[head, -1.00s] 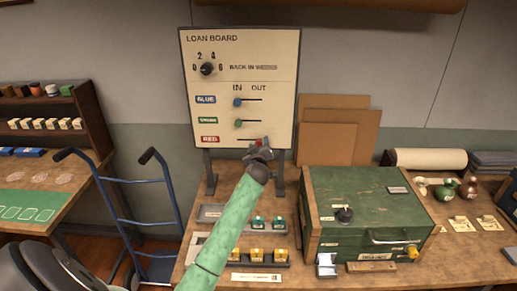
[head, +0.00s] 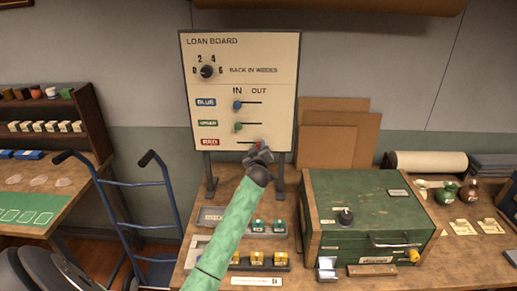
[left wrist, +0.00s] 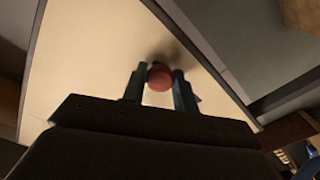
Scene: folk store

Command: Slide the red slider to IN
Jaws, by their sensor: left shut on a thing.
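The loan board (head: 222,88) stands upright at the back, with the IN label at left and OUT at right above three slots. The red slider (head: 259,145) is on the lowest slot, beside the RED label (head: 210,142), under OUT. My left gripper (head: 258,153) is at the slider and partly covers it. In the left wrist view the round red knob (left wrist: 160,77) sits between the two fingers of my left gripper (left wrist: 159,82), which is shut on it. The blue slider (head: 238,105) and green slider (head: 238,127) are under IN. My right gripper is not in view.
A green box (head: 365,205) with a knob and handle stands on the table, right of my left arm. Trays with green and yellow pieces (head: 256,259) lie below the board. A blue hand truck (head: 130,215) stands at left. Cardboard sheets (head: 330,140) lean behind the table.

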